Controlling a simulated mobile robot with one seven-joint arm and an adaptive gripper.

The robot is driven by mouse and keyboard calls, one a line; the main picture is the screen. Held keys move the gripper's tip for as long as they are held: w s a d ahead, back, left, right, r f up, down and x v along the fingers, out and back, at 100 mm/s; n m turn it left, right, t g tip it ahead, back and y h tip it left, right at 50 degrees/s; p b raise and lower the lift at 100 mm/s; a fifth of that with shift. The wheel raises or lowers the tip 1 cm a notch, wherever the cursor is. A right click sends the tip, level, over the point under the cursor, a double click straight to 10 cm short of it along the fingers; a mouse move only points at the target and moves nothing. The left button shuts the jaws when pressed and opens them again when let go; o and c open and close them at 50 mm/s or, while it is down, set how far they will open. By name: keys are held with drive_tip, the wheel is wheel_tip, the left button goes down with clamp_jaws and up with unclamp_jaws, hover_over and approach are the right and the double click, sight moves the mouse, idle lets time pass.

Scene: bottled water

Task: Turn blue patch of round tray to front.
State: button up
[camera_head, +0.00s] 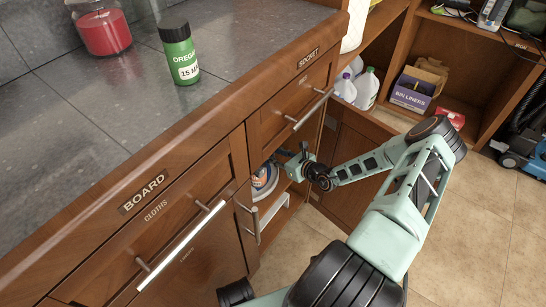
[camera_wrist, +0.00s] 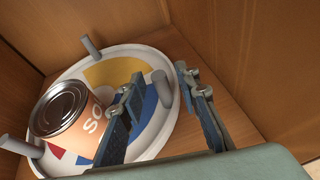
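The round tray (camera_wrist: 112,53) has a white rim, grey upright pegs and a floor of coloured patches, inside the cupboard. Its blue patch (camera_wrist: 150,104) shows beside my left finger, on the tray's right side; a yellow patch (camera_wrist: 115,72) lies farther back and a red patch (camera_wrist: 55,151) near the lower left. A soup can (camera_wrist: 68,120) stands on it. My gripper (camera_wrist: 156,80) is open, with one finger over the tray and one outside the rim; a right-hand peg (camera_wrist: 162,88) shows between them, with no clear contact. In the head view, the tray (camera_head: 264,187) is partly hidden.
Wooden cupboard walls stand close behind and right of the tray in the wrist view. A lower white shelf (camera_head: 273,209) sits under the tray.

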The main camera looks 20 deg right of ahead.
drive_tip(key=shift+w+a+f, duration=0.15)
drive_tip(key=shift+w, duration=0.3)
drive_tip(key=shift+c, duration=0.4)
clamp_jaws()
